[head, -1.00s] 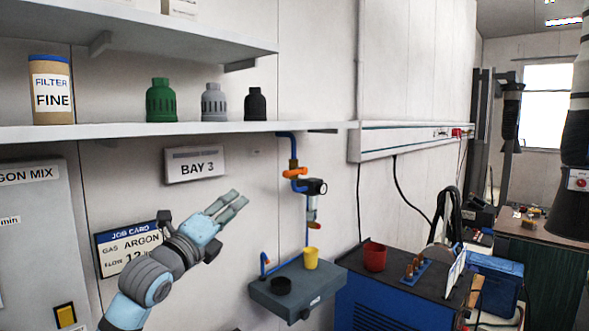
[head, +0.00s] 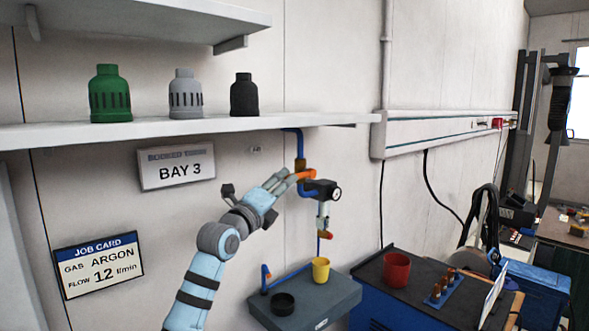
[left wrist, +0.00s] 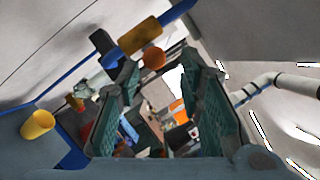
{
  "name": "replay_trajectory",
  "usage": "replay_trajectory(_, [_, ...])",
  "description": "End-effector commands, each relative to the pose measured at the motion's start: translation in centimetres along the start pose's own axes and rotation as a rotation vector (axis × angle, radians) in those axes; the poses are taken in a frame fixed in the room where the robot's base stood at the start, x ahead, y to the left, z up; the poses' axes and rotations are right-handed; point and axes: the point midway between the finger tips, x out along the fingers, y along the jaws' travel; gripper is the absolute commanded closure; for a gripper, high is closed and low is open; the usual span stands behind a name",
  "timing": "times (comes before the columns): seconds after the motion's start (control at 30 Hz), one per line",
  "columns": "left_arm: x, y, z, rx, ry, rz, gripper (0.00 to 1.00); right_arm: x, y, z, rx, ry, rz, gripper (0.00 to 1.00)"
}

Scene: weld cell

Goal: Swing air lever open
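The orange air lever (head: 305,174) sits on the blue wall pipe (head: 299,146), just above the black regulator with its round gauge (head: 323,190). My left gripper (head: 284,178) has its fingertips right beside the lever's left end. In the left wrist view the two finger pads stand apart, so the gripper (left wrist: 160,62) is open. The lever's rounded orange end (left wrist: 153,58) shows between the fingertips, with the brass valve body (left wrist: 140,36) behind it. I cannot tell whether a finger touches the lever. My right gripper is not in view.
Below, a grey wall tray (head: 337,299) holds a yellow cup (head: 320,270) and a black ring (head: 283,303). The shelf (head: 180,131) with several bottle-shaped parts runs above the arm. A red cup (head: 396,269) stands on the blue machine at right.

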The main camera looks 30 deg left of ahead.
Motion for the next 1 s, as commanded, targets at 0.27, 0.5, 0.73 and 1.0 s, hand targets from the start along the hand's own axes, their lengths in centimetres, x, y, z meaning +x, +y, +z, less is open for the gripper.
replay_trajectory(0.27, [5.0, -0.2, 0.0, -0.003, 0.002, -0.002, 0.66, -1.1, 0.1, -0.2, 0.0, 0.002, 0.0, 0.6])
replay_trajectory(0.5, [6.3, -0.1, -0.2, 0.001, 0.002, -0.001, 0.66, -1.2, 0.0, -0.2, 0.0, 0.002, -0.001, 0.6])
replay_trajectory(0.73, [6.3, 0.0, -0.2, 0.001, 0.002, -0.001, 0.72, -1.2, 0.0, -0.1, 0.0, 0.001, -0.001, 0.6])
replay_trajectory(1.0, [6.2, 0.0, -0.1, 0.001, 0.001, 0.0, 1.0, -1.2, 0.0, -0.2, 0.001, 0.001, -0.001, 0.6])
